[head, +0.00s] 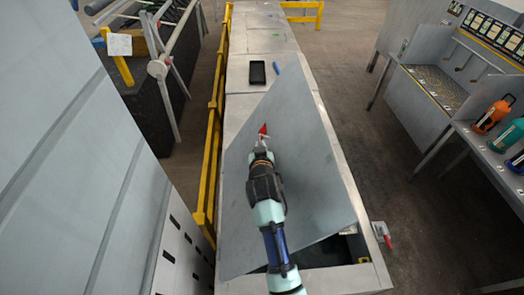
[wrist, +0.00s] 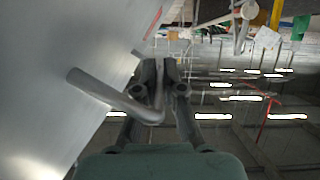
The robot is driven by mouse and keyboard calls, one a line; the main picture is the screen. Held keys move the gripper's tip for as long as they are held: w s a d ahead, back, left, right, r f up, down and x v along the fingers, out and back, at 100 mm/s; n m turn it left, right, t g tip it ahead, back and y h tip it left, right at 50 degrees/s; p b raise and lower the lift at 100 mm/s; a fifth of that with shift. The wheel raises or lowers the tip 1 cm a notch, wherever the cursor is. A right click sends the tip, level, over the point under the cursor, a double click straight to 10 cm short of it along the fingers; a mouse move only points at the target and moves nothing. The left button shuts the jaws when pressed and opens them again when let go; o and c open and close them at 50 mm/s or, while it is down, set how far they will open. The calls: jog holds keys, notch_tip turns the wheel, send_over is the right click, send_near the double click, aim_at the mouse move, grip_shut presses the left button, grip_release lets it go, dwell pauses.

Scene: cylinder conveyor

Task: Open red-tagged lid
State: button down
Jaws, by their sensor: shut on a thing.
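The lid (head: 305,160) is a large flat grey plate. It is raised and tilted over its box, with a dark opening (head: 318,255) showing under its near right edge. A red tag (head: 263,129) shows by the lid's handle in the head view. My gripper (head: 261,146) is at that handle. In the wrist view the handle (wrist: 100,95) is a bent grey rod coming off the lid's face (wrist: 60,60), and my gripper (wrist: 160,75) is shut on its end. Part of the grip is hidden behind my arm in the head view.
A black tablet (head: 257,73) and a blue item (head: 277,68) lie on the counter behind the lid. A yellow rail (head: 208,150) runs along the left. A red-handled clamp (head: 383,235) is at the right edge. Orange (head: 494,114) and teal (head: 508,136) bottles stand far right.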

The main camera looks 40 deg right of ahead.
jog(key=shift+f, duration=0.2)
jog(key=c, duration=1.3)
grip_release()
jog(key=shift+r, duration=0.1)
jog(key=v, duration=1.2)
